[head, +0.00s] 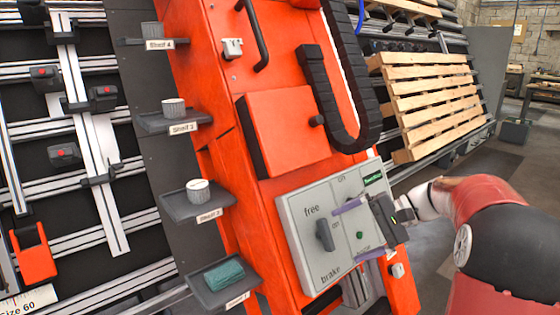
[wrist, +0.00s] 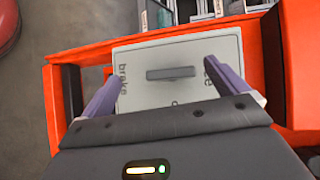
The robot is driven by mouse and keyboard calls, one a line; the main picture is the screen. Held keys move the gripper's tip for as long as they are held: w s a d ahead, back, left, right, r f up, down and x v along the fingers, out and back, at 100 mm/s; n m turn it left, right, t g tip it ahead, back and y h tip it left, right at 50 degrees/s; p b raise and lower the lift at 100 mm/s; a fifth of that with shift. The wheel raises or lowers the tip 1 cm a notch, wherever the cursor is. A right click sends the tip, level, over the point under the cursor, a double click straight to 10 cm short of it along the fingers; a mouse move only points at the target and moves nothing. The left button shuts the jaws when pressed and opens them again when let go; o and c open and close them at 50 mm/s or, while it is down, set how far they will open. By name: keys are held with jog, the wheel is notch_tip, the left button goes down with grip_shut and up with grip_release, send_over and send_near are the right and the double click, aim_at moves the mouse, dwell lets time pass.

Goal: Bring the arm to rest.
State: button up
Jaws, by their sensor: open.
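My gripper (head: 358,230) is open and empty in front of the grey control panel (head: 292,220) on the orange gantry. Its two purple fingers stand apart in the wrist view (wrist: 172,92), on either side of the panel's dark knob (wrist: 171,73). In the head view this knob (head: 325,235) is left of my gripper, between the words "free" and "brake". Whether the fingers touch the panel I cannot tell. My red and black arm comes in from the right. Part of the panel's right side is hidden behind my gripper.
Small shelves, such as the one labelled Shelf 3 (head: 165,123), stick out left of the gantry. A wooden pallet (head: 430,100) leans behind my arm. Open floor (head: 505,165) lies at the right.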

jog(key=s+a+f+n+t+h, duration=0.1)
jog(key=s+h, duration=0.4)
jog(key=s, duration=0.7)
jog(key=s+a+f+n+t+h, duration=0.2)
jog(key=s+h, duration=0.4)
jog(key=s, duration=0.7)
jog(key=a+n, duration=0.1)
jog(key=n, duration=0.1)
jog(key=shift+s+a+n+t+h, duration=0.2)
jog(key=shift+a+n+t+h, duration=0.1)
jog(key=shift+a+t, duration=0.1)
